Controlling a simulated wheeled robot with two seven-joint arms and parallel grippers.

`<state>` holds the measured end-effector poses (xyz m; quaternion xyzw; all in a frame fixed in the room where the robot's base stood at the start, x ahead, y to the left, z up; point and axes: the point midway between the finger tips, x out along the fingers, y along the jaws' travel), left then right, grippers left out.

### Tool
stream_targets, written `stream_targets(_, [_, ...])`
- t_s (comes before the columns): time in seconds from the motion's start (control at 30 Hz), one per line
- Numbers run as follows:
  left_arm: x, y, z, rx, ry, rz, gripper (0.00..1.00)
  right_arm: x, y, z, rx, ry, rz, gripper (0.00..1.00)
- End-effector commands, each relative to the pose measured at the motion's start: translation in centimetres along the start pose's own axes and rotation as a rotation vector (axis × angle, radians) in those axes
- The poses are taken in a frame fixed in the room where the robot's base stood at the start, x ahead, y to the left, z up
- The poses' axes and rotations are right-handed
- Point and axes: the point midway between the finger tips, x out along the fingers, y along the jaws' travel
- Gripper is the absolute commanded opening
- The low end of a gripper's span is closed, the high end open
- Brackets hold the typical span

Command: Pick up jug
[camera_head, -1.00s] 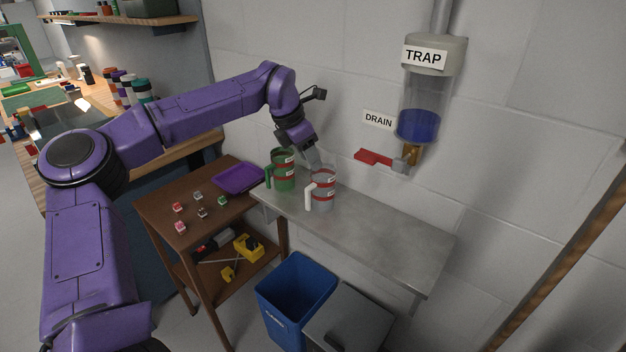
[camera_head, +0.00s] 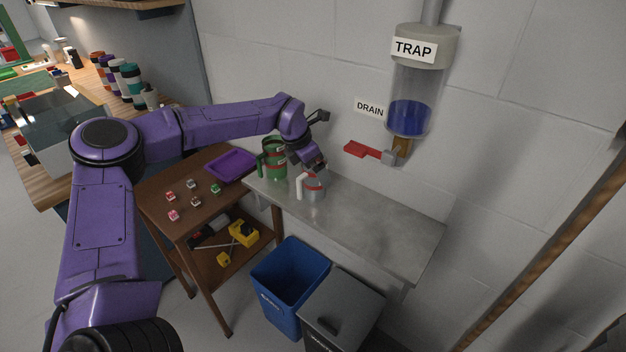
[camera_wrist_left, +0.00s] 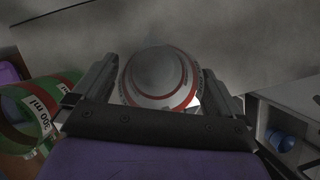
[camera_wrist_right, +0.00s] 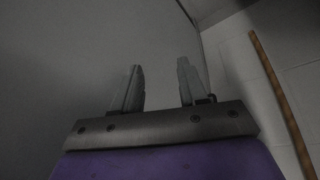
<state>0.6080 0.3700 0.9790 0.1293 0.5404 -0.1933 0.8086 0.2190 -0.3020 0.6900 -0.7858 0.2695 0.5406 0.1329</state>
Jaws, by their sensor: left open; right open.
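A clear grey jug (camera_head: 314,188) with a red band and a white handle stands upright on the metal shelf. A green jug (camera_head: 274,160) with a green handle stands to its left. My left gripper (camera_head: 316,168) is over the clear jug and hides part of its top. In the left wrist view the clear jug (camera_wrist_left: 160,76) lies between the two open fingers (camera_wrist_left: 157,88). I cannot tell whether a finger touches it. The green jug (camera_wrist_left: 35,115) is outside the fingers at the left. In the right wrist view my right gripper (camera_wrist_right: 160,88) is open and empty.
The metal shelf (camera_head: 385,225) is clear to the right of the jugs. The trap cylinder (camera_head: 412,95) with its red drain lever (camera_head: 362,150) is on the wall above. A brown table (camera_head: 165,188) with a purple tray (camera_head: 231,166) stands left. A blue bin (camera_head: 290,285) stands below.

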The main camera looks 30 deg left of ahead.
Motion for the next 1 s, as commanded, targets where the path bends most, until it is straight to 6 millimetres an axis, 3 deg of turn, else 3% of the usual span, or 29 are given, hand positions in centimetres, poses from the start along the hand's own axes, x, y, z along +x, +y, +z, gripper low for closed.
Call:
stream_targets(0.07, [0.0, 0.0, 0.0, 0.0, 0.0, 0.0, 1.0, 0.0, 0.0, 0.0, 0.0, 0.0, 0.0, 0.43])
stream_targets(0.23, [0.0, 0.0, 0.1, 0.001, 0.0, 0.0, 0.44, 0.0, 0.0, 0.0, 0.0, 0.0, 0.0, 0.43])
stream_targets(0.67, [-1.0, 0.0, 0.6, 0.003, -0.004, 0.002, 0.42, 0.3, 0.0, 0.1, 0.0, 0.0, 0.0, 0.43])
stream_targets(0.83, [-4.2, -0.3, 0.9, 0.002, -0.009, 0.001, 0.42, 1.1, -0.1, 0.5, 0.0, 0.0, 0.0, 0.43])
stream_targets(1.0, [-10.2, -1.7, -0.9, 0.002, -0.011, 0.002, 0.42, 2.5, -0.2, 1.0, 0.0, 0.0, 0.0, 0.43])
